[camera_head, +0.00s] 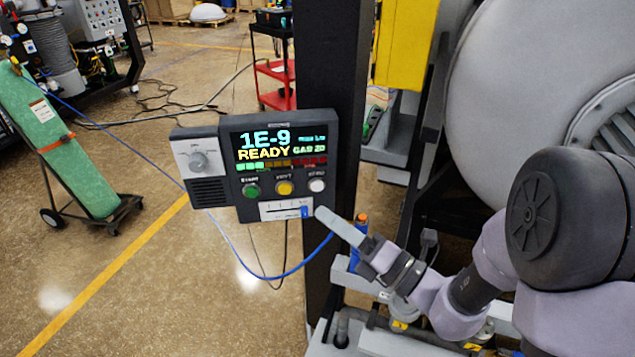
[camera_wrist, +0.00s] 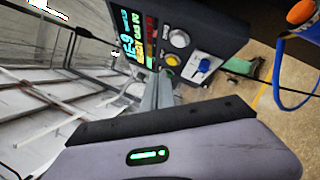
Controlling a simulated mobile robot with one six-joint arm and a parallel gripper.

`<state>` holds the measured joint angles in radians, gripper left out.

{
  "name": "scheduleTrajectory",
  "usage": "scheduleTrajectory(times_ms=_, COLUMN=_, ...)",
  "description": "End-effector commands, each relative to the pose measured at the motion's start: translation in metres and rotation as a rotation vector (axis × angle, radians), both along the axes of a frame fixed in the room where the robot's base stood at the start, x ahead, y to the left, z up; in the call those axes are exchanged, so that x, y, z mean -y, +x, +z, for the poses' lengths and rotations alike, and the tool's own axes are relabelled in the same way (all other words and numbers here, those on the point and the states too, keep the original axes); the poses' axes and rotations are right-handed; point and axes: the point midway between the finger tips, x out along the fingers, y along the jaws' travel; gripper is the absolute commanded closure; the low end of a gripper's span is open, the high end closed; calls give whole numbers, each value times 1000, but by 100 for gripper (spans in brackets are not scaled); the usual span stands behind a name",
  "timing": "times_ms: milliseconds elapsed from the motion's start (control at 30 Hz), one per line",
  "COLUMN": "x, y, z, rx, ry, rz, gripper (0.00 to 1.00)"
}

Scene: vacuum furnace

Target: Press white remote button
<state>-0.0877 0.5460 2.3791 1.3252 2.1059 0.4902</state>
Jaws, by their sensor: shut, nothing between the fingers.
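The white button (camera_head: 317,185) is the rightmost of three round buttons on the dark control panel (camera_head: 222,188), right of the yellow button (camera_head: 285,188) and green button (camera_head: 252,190). In the wrist view the white button (camera_wrist: 179,39) shows sideways, above the yellow button (camera_wrist: 172,60). My gripper (camera_head: 322,213) is shut and empty, its fingertips just below and slightly right of the white button in the head view. In the wrist view my gripper's fingers (camera_wrist: 159,78) appear below the yellow button. The gap to the panel is hard to judge.
A blue slider (camera_head: 305,211) sits under the buttons, close to my fingertips. A dark post (camera_head: 322,70) stands behind the panel. A blue cable (camera_head: 245,262) loops below. A large grey furnace vessel (camera_head: 520,90) stands at right. A green gas cylinder (camera_head: 60,145) leans at left.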

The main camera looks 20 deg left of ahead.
Motion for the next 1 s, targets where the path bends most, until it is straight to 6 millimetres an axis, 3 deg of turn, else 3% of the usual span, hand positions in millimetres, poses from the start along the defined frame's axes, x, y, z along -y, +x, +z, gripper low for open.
scheduleTrajectory(times_ms=200, x=-13, y=26, z=3, rx=-1, ry=0, rz=1, gripper=100)
scheduleTrajectory(times_ms=400, x=-19, y=39, z=1, rx=0, ry=0, rz=0, gripper=100)
scheduleTrajectory(times_ms=1000, x=-20, y=40, z=0, rx=0, ry=0, rz=0, gripper=100)
